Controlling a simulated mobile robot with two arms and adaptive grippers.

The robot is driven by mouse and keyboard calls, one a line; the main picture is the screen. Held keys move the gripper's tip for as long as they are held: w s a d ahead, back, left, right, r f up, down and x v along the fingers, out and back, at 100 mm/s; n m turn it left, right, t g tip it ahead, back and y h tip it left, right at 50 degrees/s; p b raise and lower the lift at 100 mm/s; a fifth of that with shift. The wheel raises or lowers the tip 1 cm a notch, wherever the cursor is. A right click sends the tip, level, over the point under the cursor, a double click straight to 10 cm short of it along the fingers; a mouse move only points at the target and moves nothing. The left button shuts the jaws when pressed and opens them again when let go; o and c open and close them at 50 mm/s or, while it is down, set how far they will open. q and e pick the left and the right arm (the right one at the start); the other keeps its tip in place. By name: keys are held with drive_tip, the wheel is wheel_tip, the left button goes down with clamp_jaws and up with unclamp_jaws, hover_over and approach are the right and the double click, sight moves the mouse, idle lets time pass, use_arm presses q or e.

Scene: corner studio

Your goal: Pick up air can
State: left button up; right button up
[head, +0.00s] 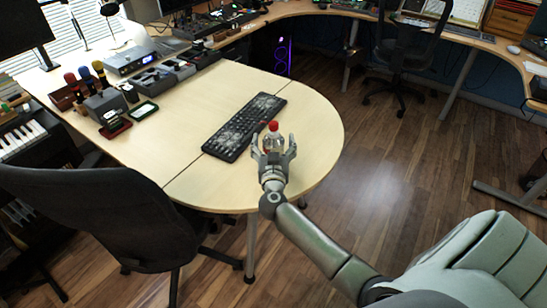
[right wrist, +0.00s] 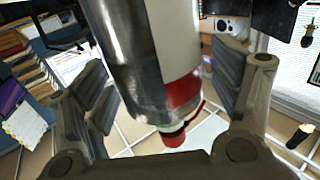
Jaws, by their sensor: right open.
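The air can (head: 273,126) stands upright near the rounded end of the desk, with its red cap showing above my right gripper (head: 273,148). In the right wrist view the can (right wrist: 150,60) fills the middle, silver, white and red, with its red cap toward the bottom of the picture. My right gripper's fingers are open on both sides of the can, with a visible gap on each side. The gripper hides most of the can's lower body in the head view. My left gripper is not in view.
A black keyboard (head: 243,127) lies on the desk (head: 200,105) just left of the can. Microphones and small devices (head: 104,100) stand at the back left. A black office chair (head: 95,215) is at the desk's near left side. The right side is open wooden floor (head: 400,150).

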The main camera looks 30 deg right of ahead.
drive_tip(key=shift+c, duration=0.8)
drive_tip(key=shift+r, duration=0.1)
clamp_jaws()
